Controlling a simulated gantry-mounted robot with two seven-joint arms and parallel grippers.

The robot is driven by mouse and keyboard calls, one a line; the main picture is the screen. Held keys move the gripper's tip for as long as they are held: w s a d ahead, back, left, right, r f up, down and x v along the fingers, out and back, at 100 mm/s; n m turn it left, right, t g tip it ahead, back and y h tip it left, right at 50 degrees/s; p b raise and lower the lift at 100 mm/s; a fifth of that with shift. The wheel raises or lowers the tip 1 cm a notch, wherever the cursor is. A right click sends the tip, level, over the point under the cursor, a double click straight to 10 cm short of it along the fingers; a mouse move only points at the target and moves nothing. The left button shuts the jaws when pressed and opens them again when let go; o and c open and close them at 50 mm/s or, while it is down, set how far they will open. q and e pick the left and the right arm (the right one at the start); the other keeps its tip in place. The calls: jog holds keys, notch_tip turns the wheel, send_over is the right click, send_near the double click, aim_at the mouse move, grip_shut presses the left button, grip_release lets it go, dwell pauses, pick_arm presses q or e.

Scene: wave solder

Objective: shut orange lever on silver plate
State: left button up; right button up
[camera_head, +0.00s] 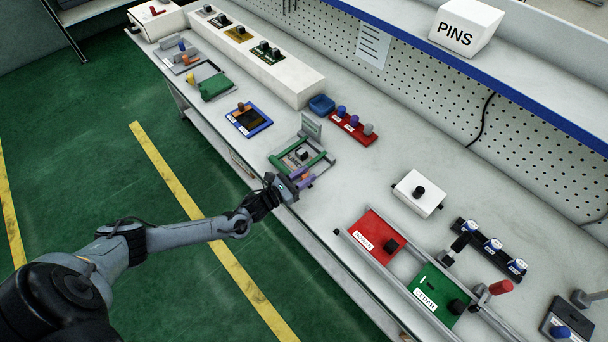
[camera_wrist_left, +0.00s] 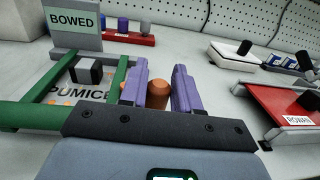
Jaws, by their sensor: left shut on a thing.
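The orange lever's rounded knob (camera_wrist_left: 157,95) shows between the two purple fingers of my left gripper (camera_wrist_left: 160,88) in the wrist view. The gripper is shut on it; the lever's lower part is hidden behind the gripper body. In the head view my left gripper (camera_head: 302,182) is at the near end of a grey fixture plate (camera_head: 322,164) by the bench's front edge. This fixture has green rails (camera_wrist_left: 28,115), an upright sign reading BOWED (camera_wrist_left: 72,24), and a plate marked PUMICE (camera_wrist_left: 82,92) with a black knob. My right gripper is out of view.
A red holder (camera_head: 352,128) with several pegs and a blue bin (camera_head: 321,105) stand behind the fixture. Right are a white block (camera_head: 417,194) and rails with red (camera_head: 376,236) and green (camera_head: 440,292) plates.

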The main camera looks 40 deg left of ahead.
pick_arm(q)
jog(key=n+y, duration=0.1)
jog(key=n+y+p, duration=0.1)
jog(key=y, duration=0.1)
jog(key=shift+w+d+r+y+p, duration=0.15)
jog(key=shift+d+y+p, duration=0.15)
jog(key=shift+d, duration=0.05)
jog(key=n+y, duration=0.2)
jog(key=n+y+p, duration=0.1)
jog(key=y, duration=0.1)
jog(key=shift+w+d, duration=0.2)
jog(key=shift+w, duration=0.05)
jog(key=n+y, duration=0.1)
jog(key=y, duration=0.1)
jog(key=n+g+y, duration=0.1)
jog(key=y, duration=0.1)
jog(key=shift+w+d+n, duration=0.1)
jog(key=shift+w+n, duration=0.2)
jog(key=shift+w+n+g+y, duration=0.25)
jog(key=shift+n+g+y, duration=0.9)
jog(key=shift+y, duration=0.45)
jog(key=shift+n+y, duration=0.25)
jog(key=shift+y, duration=0.05)
jog(key=o, duration=0.9)
